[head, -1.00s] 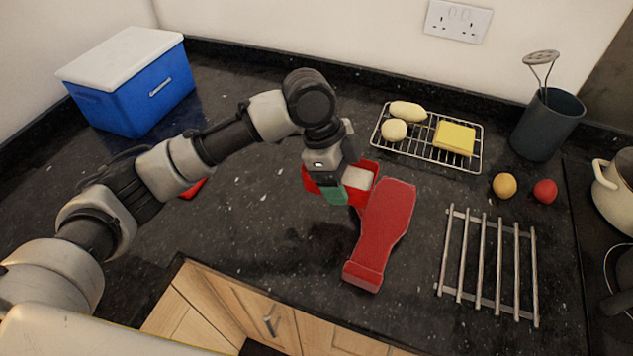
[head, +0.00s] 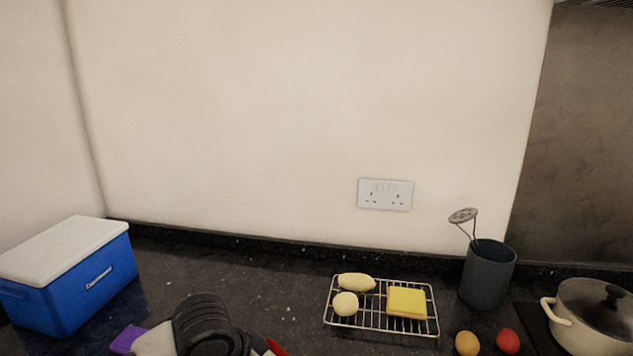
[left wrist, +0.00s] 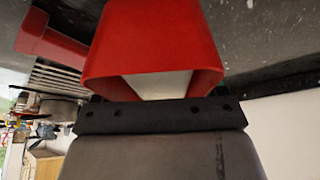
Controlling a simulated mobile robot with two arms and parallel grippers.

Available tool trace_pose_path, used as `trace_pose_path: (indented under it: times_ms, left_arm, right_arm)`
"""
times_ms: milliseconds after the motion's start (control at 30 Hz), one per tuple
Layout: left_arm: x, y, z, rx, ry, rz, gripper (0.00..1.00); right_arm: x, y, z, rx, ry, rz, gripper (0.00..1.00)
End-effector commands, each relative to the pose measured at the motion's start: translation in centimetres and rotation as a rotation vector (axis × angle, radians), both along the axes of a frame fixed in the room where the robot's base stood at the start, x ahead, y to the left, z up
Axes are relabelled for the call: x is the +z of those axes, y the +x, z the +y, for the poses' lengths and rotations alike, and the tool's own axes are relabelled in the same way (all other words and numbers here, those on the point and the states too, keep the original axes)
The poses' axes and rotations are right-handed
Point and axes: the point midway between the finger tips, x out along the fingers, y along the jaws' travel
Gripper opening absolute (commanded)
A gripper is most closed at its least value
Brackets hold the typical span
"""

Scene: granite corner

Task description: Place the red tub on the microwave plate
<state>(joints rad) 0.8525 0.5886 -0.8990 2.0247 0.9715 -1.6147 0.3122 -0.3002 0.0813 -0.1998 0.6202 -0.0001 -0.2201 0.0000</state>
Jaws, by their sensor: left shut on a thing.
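The red tub (left wrist: 150,45) fills the upper middle of the left wrist view, with a pale surface showing in its near opening. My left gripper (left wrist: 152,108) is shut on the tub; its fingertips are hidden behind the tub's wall. In the head view only a dark and grey part of my left arm shows at the bottom edge, and the gripper is below the picture. A small red patch beside it is too cut off to identify. I see no microwave plate in either view. My right gripper is in neither view.
A wire rack (head: 380,327) holds two pale lumps and a yellow block (head: 407,302). A blue cool box (head: 70,280) stands left. A dark utensil pot (head: 488,275), orange and red balls and a cream pot (head: 590,315) stand right. A red object (left wrist: 50,40) lies beyond the tub.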

Motion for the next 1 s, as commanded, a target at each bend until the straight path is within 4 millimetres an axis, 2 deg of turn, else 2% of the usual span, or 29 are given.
trace_pose_path:
  times_ms: [33,200,400,567,1000]
  left_arm:
    - [-0.4,-0.2,1.6,0.116,0.002,-0.001,0.34]
    - [-0.9,-0.7,5.8,0.484,0.002,-0.001,0.34]
    - [-1.0,-1.2,8.6,0.733,-0.001,0.000,0.34]
    - [-1.0,-1.4,9.1,0.792,-0.004,0.002,0.34]
    - [-1.0,-1.3,9.1,0.791,-0.003,0.003,0.34]
  right_arm:
    - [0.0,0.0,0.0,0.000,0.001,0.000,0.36]
    - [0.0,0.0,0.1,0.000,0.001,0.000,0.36]
    - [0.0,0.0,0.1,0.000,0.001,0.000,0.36]
    - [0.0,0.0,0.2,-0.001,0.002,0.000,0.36]
    - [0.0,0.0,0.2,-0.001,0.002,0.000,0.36]
